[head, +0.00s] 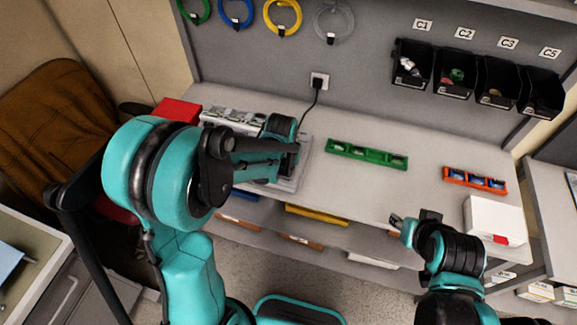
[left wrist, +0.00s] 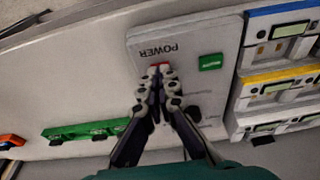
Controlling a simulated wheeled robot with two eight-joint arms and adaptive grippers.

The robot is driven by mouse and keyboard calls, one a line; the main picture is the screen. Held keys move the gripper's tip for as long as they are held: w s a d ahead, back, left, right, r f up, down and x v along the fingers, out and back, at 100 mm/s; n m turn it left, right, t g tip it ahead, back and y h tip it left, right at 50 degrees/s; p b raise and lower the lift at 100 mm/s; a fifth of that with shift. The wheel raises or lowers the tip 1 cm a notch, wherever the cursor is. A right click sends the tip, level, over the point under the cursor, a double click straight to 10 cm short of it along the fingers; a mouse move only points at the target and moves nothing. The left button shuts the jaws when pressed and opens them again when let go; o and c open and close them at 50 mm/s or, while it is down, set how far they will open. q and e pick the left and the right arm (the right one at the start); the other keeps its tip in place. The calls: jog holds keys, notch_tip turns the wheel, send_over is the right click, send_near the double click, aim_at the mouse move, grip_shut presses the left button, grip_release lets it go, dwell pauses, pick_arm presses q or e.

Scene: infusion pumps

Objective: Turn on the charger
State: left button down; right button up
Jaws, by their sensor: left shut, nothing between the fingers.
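The charger (left wrist: 197,95) is a pale panel marked POWER. It has a red switch (left wrist: 160,66) under the word and a green indicator or label (left wrist: 210,62). In the head view the charger (head: 303,163) lies on the bench, partly hidden by my left arm. My left gripper (left wrist: 155,78) is shut and empty, its fingertips together over or just beside the red switch. They cover part of the switch, and I cannot tell whether they touch it. My right gripper (head: 416,217) is open and empty in front of the bench at right.
Infusion pumps (left wrist: 282,75) stand close beside the charger. A green tray (head: 366,154), an orange tray (head: 474,180) and a white box (head: 494,219) sit farther right. A cable (head: 314,100) runs from the wall socket. Bench between the trays is clear.

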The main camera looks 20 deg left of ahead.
pick_arm(q)
jog(key=shift+f, duration=0.1)
jog(key=shift+s+f+b, duration=0.15)
jog(key=shift+f+b, duration=0.35)
jog(key=shift+b, duration=0.15)
jog(key=shift+r, duration=0.2)
jog(key=shift+w+r+p, duration=0.3)
jog(key=shift+w+r, duration=0.05)
jog(key=shift+w, duration=0.35)
jog(key=shift+r, duration=0.1)
